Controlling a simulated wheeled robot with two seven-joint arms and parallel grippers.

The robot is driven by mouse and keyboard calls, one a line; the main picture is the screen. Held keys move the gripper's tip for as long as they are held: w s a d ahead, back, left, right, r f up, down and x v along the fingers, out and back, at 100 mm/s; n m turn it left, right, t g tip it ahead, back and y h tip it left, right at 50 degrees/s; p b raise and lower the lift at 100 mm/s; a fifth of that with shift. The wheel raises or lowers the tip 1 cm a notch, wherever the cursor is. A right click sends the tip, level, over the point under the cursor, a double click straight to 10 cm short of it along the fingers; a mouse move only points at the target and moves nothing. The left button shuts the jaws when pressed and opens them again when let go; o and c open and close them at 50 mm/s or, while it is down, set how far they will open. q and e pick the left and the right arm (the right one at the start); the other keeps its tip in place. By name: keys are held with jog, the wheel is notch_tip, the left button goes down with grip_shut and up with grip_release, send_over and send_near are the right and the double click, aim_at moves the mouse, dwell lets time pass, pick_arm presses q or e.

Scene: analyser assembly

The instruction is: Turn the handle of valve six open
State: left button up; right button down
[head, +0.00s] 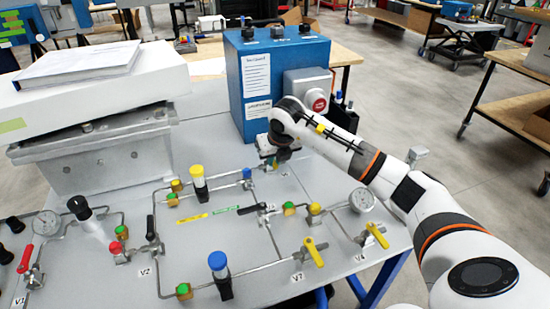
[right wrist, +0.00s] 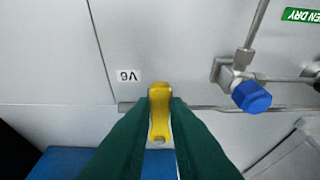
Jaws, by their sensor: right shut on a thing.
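The yellow handle of valve six (right wrist: 159,112) shows in the right wrist view, with the upside-down label V6 (right wrist: 128,76) beside it on the grey panel. The handle points across the thin pipe (right wrist: 215,108) that runs behind it. My right gripper (right wrist: 159,120) has its two green fingers on either side of the handle and is shut on it. In the head view my right gripper (head: 274,158) is low over the back of the panel, in front of the blue box, and hides the handle. My left gripper is not in view.
The blue box (head: 255,85) with a red button (head: 319,105) stands just behind my right gripper. A blue fitting (right wrist: 252,97) lies along the pipe. Other yellow handles (head: 314,252) and a blue-topped knob (head: 218,262) stand nearer on the panel. A white case (head: 90,95) is at left.

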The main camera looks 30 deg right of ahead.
jog(key=shift+d, duration=0.1)
jog(key=shift+s+d+n+y+b, duration=0.1)
jog(key=shift+d+n+y+b, duration=0.3)
jog(key=shift+n, duration=0.5)
jog(key=d+n+y+b, duration=0.1)
jog(key=n, duration=0.1)
jog(key=shift+d+n, duration=0.1)
jog(key=shift+n, duration=0.2)
jog(key=n, duration=0.1)
jog(key=d+n+y, duration=0.1)
jog(key=shift+w+n, duration=0.25)
jog(key=shift+n, duration=0.05)
jog(key=n, duration=0.1)
jog(key=d+n, duration=0.1)
jog(key=w+n+y, duration=0.1)
jog(key=shift+d+r+n+g, duration=0.1)
jog(key=shift+d+n+g, duration=0.15)
jog(key=shift+n+g, duration=0.15)
jog(key=n, duration=0.1)
jog(key=w+d+n+g+y, duration=0.1)
jog(key=n, duration=0.1)
jog(key=shift+w+b, duration=0.1)
jog(key=shift+b, duration=0.3)
jog(key=shift+w+d+n+g+y+b, duration=0.15)
jog(key=shift+w+n+g+b, duration=0.2)
jog(key=shift+n, duration=0.65)
jog(key=shift+w+d+n+g+y+b, duration=0.15)
jog(key=shift+w+n+g+b, duration=0.15)
jog(key=shift+n, duration=0.7)
